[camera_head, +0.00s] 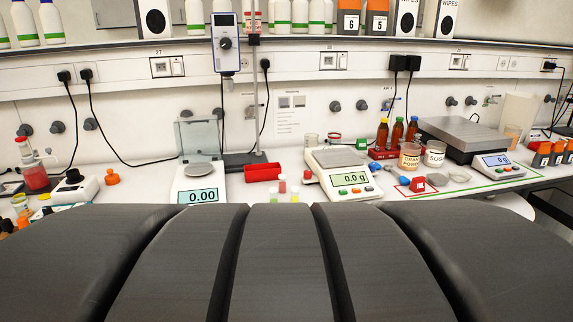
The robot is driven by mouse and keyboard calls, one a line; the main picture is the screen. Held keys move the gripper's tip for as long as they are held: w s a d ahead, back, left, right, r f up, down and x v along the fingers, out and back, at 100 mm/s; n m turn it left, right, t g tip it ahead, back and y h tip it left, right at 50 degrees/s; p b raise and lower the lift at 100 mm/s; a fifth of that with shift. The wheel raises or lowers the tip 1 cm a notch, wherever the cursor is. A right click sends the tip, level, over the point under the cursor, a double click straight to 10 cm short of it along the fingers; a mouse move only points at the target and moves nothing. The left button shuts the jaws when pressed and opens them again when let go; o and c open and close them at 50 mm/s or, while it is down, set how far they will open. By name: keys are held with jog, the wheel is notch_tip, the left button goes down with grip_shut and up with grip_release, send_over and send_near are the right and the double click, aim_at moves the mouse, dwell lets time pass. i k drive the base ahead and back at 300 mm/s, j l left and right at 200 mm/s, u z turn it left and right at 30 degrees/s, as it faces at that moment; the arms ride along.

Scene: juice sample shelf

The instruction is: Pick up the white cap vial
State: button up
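A few small vials stand on the bench between the two scales, partly cut off by my own dark body in front. One has a reddish top (282,183). Two paler vials with yellow-green lower parts stand nearer, one to the left (270,194) and one to the right (295,194). They are too small for me to be sure which cap is white. My gripper is not in view.
A scale reading 0.00 (201,197) stands left of the vials, and another scale (350,191) stands right. A red tray (262,172) lies behind them. A stand pole (258,95) rises at the back. Brown bottles (397,131) and white tubs (434,154) are farther right.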

aim_at(282, 181)
jog(key=i+l+u, duration=0.8)
jog(key=u, duration=0.15)
jog(key=l, duration=0.1)
